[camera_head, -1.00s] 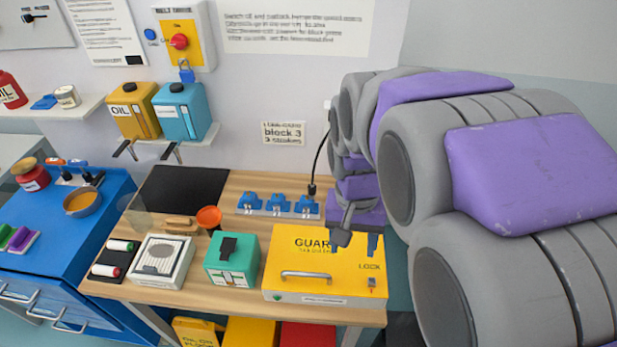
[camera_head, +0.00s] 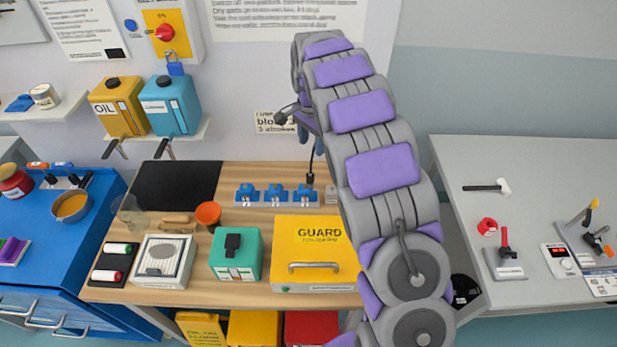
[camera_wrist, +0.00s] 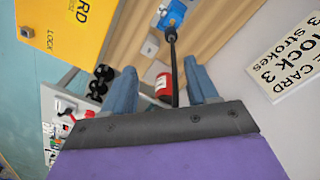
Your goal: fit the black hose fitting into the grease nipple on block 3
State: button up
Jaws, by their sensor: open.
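Several blue blocks stand in a row at the back of the bench; the rightmost block (camera_head: 305,195) also shows in the wrist view (camera_wrist: 176,13). The black hose fitting (camera_head: 309,178) shows at the lower end of a thin black hose, over that block; it also shows in the wrist view (camera_wrist: 171,36). I cannot tell whether it is seated, and the nipple cannot be made out. My gripper (camera_wrist: 160,68) is open, its two blue fingers apart. The hose appears between them in the picture, but contact is not visible. In the head view the gripper is partly hidden by my arm near the wall card.
The yellow guard box (camera_head: 313,246) stands in front of the blocks, with a green box (camera_head: 235,254) to its left. The wall card (camera_head: 275,123) is behind. A grey side table (camera_head: 460,160) with tools stands at right. A red labelled object (camera_wrist: 163,82) shows beyond the fingers.

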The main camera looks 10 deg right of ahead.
aim_at(310, 175)
jog(key=shift+m, duration=0.3)
jog(key=f, duration=0.4)
jog(key=w+f+b, duration=0.1)
jog(key=f, duration=0.4)
jog(key=w+f, duration=0.1)
jog(key=f, duration=0.3)
jog(key=shift+w+f, duration=0.15)
jog(key=shift+f, duration=0.05)
notch_tip(310, 175, down, 6)
jog(key=shift+d+r+b, duration=0.15)
jog(key=shift+b, duration=0.4)
jog(key=shift+c, duration=0.5)
grip_shut()
